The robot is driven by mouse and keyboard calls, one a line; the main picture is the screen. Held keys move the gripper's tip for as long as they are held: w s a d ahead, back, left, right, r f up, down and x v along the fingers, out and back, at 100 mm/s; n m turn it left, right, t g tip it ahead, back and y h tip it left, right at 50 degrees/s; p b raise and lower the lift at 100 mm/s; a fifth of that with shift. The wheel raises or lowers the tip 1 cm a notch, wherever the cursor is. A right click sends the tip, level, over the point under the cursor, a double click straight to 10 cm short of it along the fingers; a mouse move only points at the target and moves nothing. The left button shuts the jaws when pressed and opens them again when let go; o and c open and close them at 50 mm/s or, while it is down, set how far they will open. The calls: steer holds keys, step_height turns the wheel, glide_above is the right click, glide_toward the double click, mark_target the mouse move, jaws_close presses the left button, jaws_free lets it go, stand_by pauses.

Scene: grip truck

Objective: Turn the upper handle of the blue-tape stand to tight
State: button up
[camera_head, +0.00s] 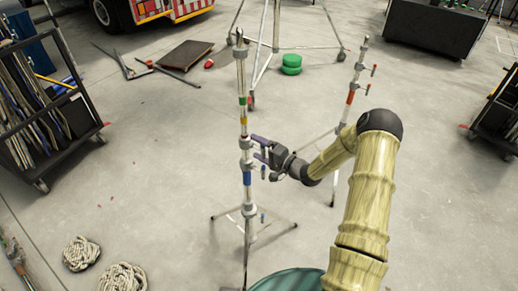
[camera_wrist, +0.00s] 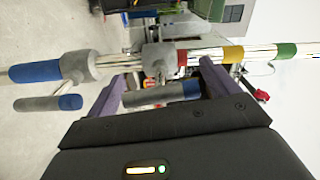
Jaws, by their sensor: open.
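The blue-tape stand (camera_head: 247,178) is upright left of my arm, with red, yellow and green bands above its blue tape. In the wrist view its pole (camera_wrist: 35,72) runs sideways across the picture. My gripper (camera_head: 259,149) is at the stand's upper collar, its two purple fingers open. The lower handle (camera_wrist: 48,103), also blue-ended, is outside the fingers, beside the lower collar.
A red-taped stand (camera_head: 351,96) is at right behind my arm. A larger tripod (camera_head: 275,40) with green discs (camera_head: 291,65) stands behind. Carts flank the floor on the left (camera_head: 45,110) and right (camera_head: 500,115). Rope coils (camera_head: 81,253) lie at front left. The floor left of the stand is mostly clear.

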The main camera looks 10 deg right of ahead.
steer(key=b+v, duration=0.2)
steer(key=v, duration=1.5)
steer(key=shift+s+d+r, duration=0.1)
steer(key=shift+s, duration=0.05)
step_height(320, 180, up, 6)
steer(key=w+a+n+g+h+p, duration=0.1)
steer(key=a+n+g+h+p, duration=0.3)
steer(key=h, duration=0.7)
steer(key=s+a+r+n+g, duration=0.1)
steer(key=s+a+r+g, duration=0.2)
steer(key=s, duration=0.6)
steer(key=s+a+r+n+g+h+p, duration=0.1)
steer(key=s+a+r+n+g, duration=0.1)
steer(key=s+r, duration=0.4)
steer(key=s+a+g, duration=0.1)
steer(key=s, duration=0.2)
steer(key=shift+r+n+h, duration=0.25)
steer(key=shift+n+h, duration=0.05)
